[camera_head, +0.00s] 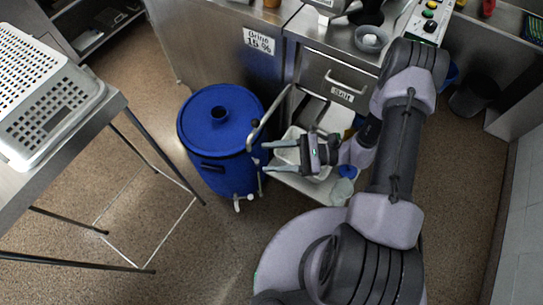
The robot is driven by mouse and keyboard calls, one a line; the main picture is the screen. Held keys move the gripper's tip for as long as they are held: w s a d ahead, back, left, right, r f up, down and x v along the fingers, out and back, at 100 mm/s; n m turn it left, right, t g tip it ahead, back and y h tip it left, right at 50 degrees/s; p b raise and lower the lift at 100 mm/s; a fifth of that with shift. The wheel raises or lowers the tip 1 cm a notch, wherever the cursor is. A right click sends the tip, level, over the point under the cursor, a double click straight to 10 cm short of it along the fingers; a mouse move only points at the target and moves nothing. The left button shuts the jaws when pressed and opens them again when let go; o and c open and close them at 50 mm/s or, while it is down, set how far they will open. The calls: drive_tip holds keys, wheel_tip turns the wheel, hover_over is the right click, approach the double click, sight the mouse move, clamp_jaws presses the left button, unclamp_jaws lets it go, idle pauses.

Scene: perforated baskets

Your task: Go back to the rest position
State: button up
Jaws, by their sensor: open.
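My gripper (268,157) is in the middle of the view, at the end of my bent arm. Its two fingers point left, spread apart, with nothing seen between them. It is above a small open shelf or cart with a white tray (290,146), and its fingers overlap the right edge of a blue barrel (217,115) in the picture. The gap between the fingers and the barrel cannot be told. My arm hides part of the cabinet behind it.
White perforated baskets (32,95) are stacked on a metal table (103,110) at the left. A steel counter with a drawer (338,72) stands behind. A grey bowl (371,38) and a button panel (430,20) are on top. Floor between table and barrel is clear.

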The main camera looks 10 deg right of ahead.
drive_tip(key=shift+w, duration=0.2)
drive_tip(key=s+d+r+n+t+h, duration=0.1)
drive_tip(key=s+r+n+h, duration=0.2)
drive_tip(key=r, duration=0.6)
drive_tip(key=s+d+r+n+t+h, duration=0.1)
drive_tip(key=r+n+h, duration=0.4)
drive_tip(key=r, duration=0.5)
drive_tip(key=s+d+r+n+t+h, duration=0.2)
drive_tip(key=s+r+n+h, duration=0.2)
drive_tip(key=r+h, duration=0.4)
drive_tip(key=shift+v, duration=1.25)
